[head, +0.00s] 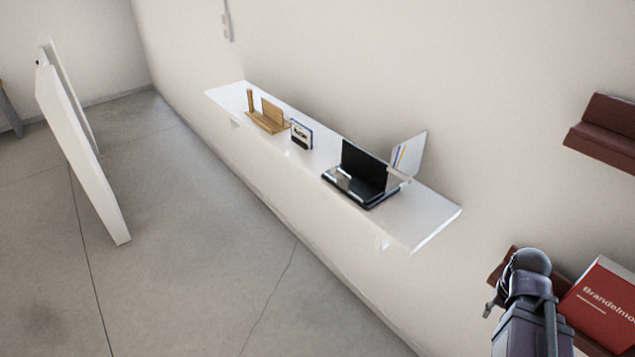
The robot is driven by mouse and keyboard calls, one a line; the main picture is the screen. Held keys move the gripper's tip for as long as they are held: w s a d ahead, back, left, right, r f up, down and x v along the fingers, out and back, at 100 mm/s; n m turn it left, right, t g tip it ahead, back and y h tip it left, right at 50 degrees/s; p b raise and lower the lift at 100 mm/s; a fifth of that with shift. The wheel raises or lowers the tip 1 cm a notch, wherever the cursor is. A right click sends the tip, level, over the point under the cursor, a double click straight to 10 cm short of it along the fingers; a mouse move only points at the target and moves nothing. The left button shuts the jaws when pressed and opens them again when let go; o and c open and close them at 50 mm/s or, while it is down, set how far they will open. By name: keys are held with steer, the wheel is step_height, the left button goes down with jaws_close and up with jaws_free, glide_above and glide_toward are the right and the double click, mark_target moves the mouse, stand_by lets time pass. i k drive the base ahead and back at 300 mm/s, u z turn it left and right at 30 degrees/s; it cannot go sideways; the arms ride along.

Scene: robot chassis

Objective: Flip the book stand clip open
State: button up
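A black stand (364,163) with an upright back panel and a flat base is on the white wall shelf (430,215), towards its near right end. It looks like the book stand. Small pale, shiny pieces (343,176) show at the front of its base; I cannot tell whether one is the clip or how it is set. A pale upright panel (409,155) with coloured stripes is at its right side. My arm rises at the bottom right, well apart from the stand. Its end is dark, and I cannot make out the gripper's fingers.
A wooden stand (272,111) and a small black-and-white item (301,135) are farther left on the shelf. A red book (603,303) on a dark red ledge is close beside my arm. Another dark red ledge (607,127) is above. A white panel (82,150) stands at left. Grey floor is open between.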

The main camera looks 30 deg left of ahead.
mark_target(343, 181)
steer(key=u, duration=1.1)
steer(key=k, duration=0.95)
steer(key=i, duration=0.8)
